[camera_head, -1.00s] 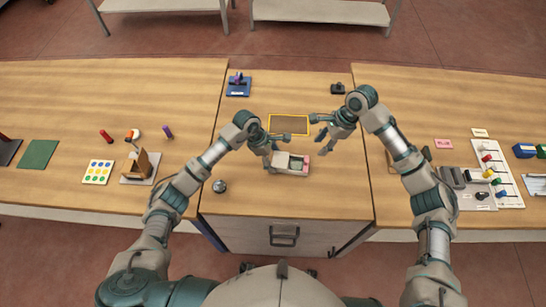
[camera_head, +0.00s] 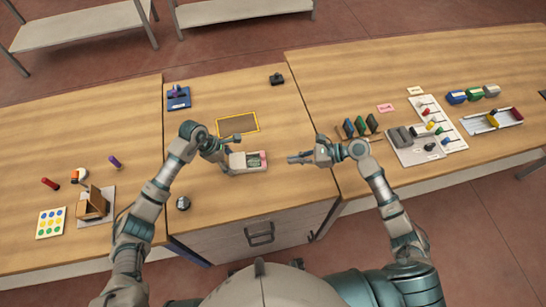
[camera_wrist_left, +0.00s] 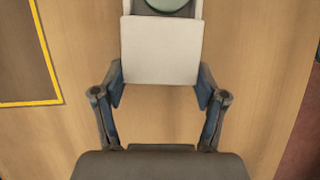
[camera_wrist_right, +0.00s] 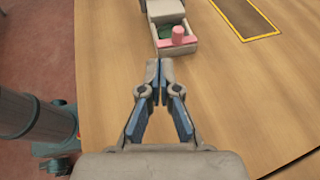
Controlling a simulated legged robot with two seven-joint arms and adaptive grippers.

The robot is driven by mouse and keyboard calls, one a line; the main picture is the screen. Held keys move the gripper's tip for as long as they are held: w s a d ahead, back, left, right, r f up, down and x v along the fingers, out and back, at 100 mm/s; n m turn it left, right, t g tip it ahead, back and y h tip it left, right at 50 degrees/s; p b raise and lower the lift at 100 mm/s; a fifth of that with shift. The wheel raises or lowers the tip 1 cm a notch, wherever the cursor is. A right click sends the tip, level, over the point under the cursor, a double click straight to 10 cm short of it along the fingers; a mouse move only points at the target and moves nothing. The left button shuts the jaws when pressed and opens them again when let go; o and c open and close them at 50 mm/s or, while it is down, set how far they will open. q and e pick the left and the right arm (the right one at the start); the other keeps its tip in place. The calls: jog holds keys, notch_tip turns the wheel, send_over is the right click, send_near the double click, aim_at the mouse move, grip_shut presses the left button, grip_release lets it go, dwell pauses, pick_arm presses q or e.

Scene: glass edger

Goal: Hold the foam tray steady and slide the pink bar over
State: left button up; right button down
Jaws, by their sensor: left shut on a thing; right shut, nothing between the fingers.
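The foam tray (camera_head: 250,169) is a small pale box on the middle table. Its pale end block fills the top of the left wrist view (camera_wrist_left: 160,50). My left gripper (camera_head: 226,160) is shut on this end of the tray, one finger on each side. The pink bar (camera_wrist_right: 178,38) lies in the tray's near end in the right wrist view, with a round pink knob on it. A green surface shows inside the tray beside it. My right gripper (camera_wrist_right: 159,66) is shut and empty, a little short of the tray's pink end and apart from it.
A yellow-framed dark panel (camera_head: 238,124) lies behind the tray. A blue stand (camera_head: 178,98) and a small black object (camera_head: 277,79) are farther back. Upright coloured plates (camera_head: 360,127) stand to the right.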

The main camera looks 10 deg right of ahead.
pick_arm(q)
jog(key=shift+f, duration=0.1)
pick_arm(e)
jog(key=d+m+t, duration=0.1)
jog(key=d, duration=0.1)
jog(key=s+d+t, duration=0.1)
jog(key=d, duration=0.1)
jog(key=s+d+f+m+t, duration=0.1)
jog(key=shift+d+m, duration=0.3)
jog(key=shift+d, duration=0.1)
send_near(262, 162)
jog(key=w+a, duration=0.1)
jog(key=w+a+f, duration=0.1)
jog(key=w+a, duration=0.1)
jog(key=shift+w+a, duration=0.2)
jog(key=shift+a, duration=0.05)
jog(key=shift+w+a, duration=0.25)
jog(key=shift+a, duration=0.25)
jog(key=a, duration=0.4)
